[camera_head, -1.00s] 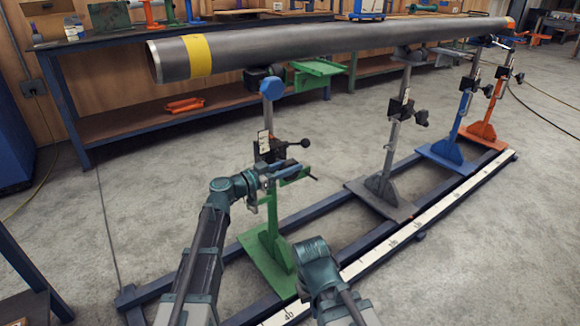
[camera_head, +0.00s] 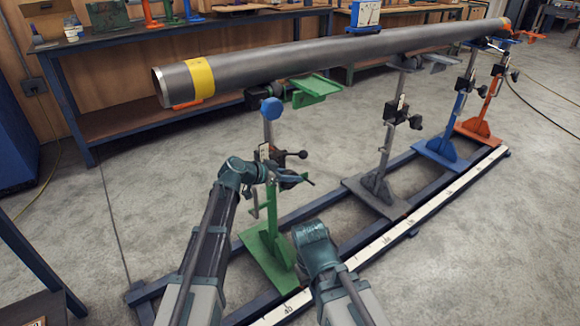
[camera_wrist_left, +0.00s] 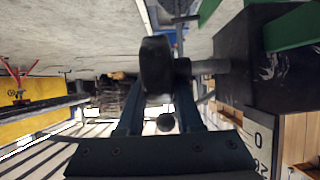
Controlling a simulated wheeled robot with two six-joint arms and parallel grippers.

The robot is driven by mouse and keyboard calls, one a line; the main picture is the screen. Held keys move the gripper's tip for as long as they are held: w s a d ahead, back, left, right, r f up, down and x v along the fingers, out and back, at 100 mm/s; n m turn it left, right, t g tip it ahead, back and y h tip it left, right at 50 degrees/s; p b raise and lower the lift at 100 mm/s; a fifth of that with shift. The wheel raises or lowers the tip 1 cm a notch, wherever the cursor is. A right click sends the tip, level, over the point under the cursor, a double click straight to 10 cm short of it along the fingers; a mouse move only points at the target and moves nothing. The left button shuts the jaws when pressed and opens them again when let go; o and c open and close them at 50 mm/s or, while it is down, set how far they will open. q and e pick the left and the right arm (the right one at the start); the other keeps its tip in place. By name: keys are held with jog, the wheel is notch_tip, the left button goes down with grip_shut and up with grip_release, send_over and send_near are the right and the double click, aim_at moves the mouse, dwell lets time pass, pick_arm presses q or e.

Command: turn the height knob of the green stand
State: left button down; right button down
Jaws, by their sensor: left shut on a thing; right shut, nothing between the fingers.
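The green stand (camera_head: 268,252) is upright under the near end of the steel pipe (camera_head: 330,60), with a blue-capped head (camera_head: 271,107) close to the pipe. A black ball-ended handle (camera_head: 302,154) sticks out to the right of its column. My left gripper (camera_head: 288,178) is at the column, just below that handle. In the left wrist view, its fingers (camera_wrist_left: 157,98) are shut on the black knob (camera_wrist_left: 156,64), whose shaft runs right to a black block (camera_wrist_left: 265,62). The fingers partly hide the knob. My right gripper (camera_head: 310,235) is shut and empty, low and right of the green base.
Grey (camera_head: 375,190), blue (camera_head: 437,152) and orange (camera_head: 480,130) stands line up behind on a dark rail frame with a white scale strip (camera_head: 415,220). A workbench (camera_head: 90,125) stands at the back left. Bare floor lies on both sides of the frame.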

pick_arm(q)
jog(key=shift+g+y+p, duration=0.4)
jog(key=shift+y+p, duration=0.2)
jog(key=shift+p, duration=0.2)
jog(key=c, duration=0.6)
grip_release()
jog(key=shift+o, duration=0.2)
jog(key=p+v, duration=0.8)
jog(key=v, duration=0.5)
jog(key=shift+a+r, duration=0.15)
jog(key=shift+a, duration=0.1)
